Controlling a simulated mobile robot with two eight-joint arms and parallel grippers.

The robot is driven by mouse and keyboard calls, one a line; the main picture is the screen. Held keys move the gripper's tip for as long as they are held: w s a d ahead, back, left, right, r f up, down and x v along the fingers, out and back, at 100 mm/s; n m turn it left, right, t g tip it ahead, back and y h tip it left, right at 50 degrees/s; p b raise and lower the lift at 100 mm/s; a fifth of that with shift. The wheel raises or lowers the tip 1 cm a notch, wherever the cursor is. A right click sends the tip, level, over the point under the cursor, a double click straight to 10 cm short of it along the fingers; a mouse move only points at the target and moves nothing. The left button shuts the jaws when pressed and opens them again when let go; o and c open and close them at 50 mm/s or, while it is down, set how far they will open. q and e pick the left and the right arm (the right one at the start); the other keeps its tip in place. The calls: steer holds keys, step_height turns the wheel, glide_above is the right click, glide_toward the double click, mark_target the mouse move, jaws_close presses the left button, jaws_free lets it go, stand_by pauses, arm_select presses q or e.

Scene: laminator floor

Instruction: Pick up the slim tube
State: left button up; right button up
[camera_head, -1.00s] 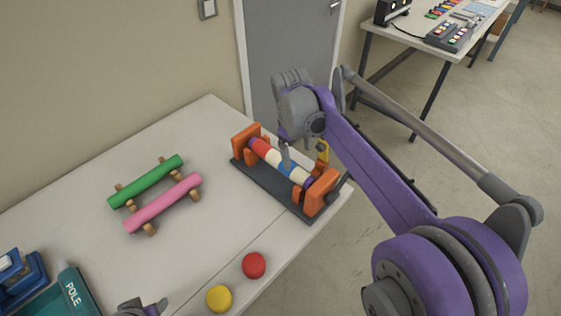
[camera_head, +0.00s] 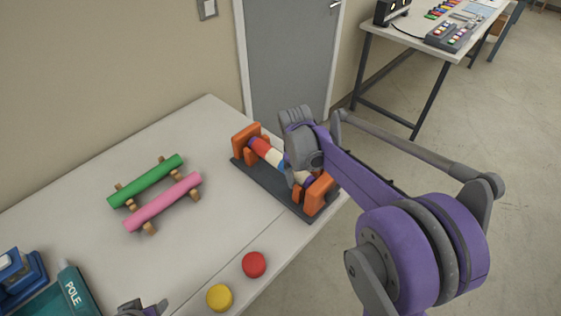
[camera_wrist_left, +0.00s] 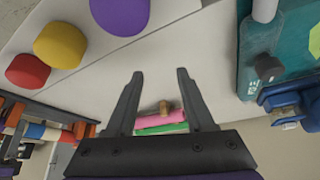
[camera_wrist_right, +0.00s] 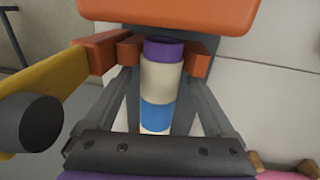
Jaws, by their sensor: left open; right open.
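A striped tube (camera_head: 265,149) in red, cream, blue and purple lies between the orange end blocks of a dark stand (camera_head: 268,185). In the right wrist view, the striped tube (camera_wrist_right: 158,80) runs between the spread fingers of my right gripper (camera_wrist_right: 160,76); I cannot tell whether they touch it. My right wrist hides part of it in the head view. A green tube (camera_head: 146,181) and a pink tube (camera_head: 163,203) lie side by side on wooden supports. My left gripper (camera_wrist_left: 160,73) is open and empty, above the table; only its edge shows at the bottom of the head view.
A red disc (camera_head: 254,264) and a yellow disc (camera_head: 219,298) sit near the table's front edge; a purple disc (camera_wrist_left: 120,12) shows in the left wrist view. A yellow part (camera_wrist_right: 50,105) is close beside my right gripper.

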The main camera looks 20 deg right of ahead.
jaws_close()
stand_by(0.3)
steer(key=shift+r, duration=0.1)
arm_select(q)
steer(key=shift+w+r+p, duration=0.35)
steer(key=shift+r+p, duration=0.3)
steer(key=shift+r, duration=0.25)
arm_select(e)
step_height(320, 180, up, 18)
arm_select(q)
steer(key=shift+s, duration=0.1)
arm_select(e)
steer(key=shift+a, duration=0.1)
